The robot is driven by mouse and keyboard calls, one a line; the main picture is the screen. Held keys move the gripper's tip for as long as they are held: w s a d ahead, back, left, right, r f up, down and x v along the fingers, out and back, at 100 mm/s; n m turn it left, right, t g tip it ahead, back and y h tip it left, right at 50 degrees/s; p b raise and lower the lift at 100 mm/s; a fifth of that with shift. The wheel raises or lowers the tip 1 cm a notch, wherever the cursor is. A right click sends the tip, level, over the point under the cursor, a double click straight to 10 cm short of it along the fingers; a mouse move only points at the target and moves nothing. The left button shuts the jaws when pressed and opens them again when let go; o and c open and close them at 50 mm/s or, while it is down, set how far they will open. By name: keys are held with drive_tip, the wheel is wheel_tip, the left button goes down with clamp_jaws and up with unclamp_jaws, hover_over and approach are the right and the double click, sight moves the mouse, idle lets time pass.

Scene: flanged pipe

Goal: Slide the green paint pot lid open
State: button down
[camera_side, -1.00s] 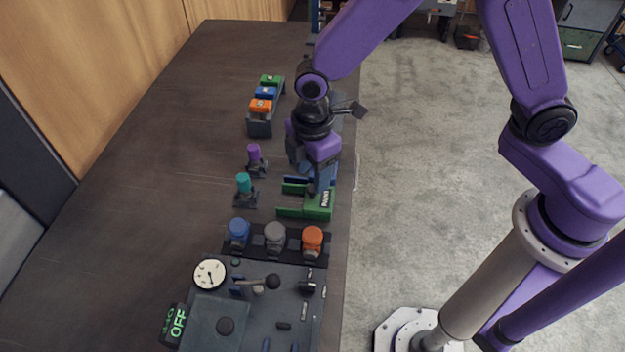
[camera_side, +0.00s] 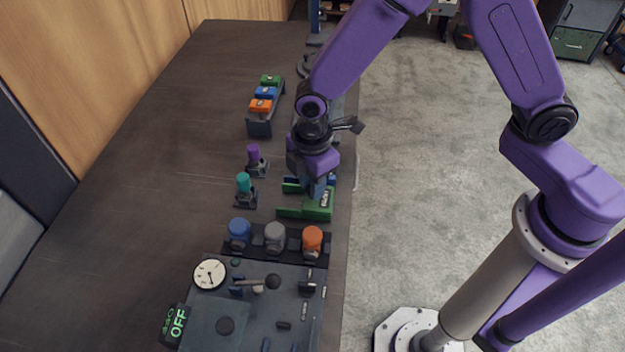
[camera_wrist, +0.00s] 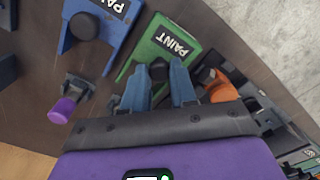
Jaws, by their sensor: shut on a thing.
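The green paint pot (camera_side: 318,206) sits near the table's right edge in the side view, with two green rails reaching left from it. In the wrist view the green pot (camera_wrist: 180,36) shows its PAINT label, and a dark knob (camera_wrist: 158,70) stands just below the label. My gripper (camera_wrist: 158,88) has its two blue fingers on either side of this knob and is shut on it. In the side view my gripper (camera_side: 317,188) points down at the green pot and hides part of it. How far the lid is slid cannot be told.
A blue paint pot (camera_wrist: 112,14) with a dark knob is beside the green one. A purple knob (camera_wrist: 62,110) stands near it. In the side view, blue, grey and orange (camera_side: 312,238) knobs stand in front of the green pot. The table's left side is clear.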

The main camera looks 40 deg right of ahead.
drive_tip(key=w+a, duration=0.3)
drive_tip(key=shift+w+a, duration=0.3)
drive_tip(key=c, duration=0.9)
unclamp_jaws()
drive_tip(key=shift+r, duration=0.1)
wheel_tip(320, 180, up, 17)
drive_tip(key=shift+r, duration=0.15)
drive_tip(key=shift+s+d, duration=0.1)
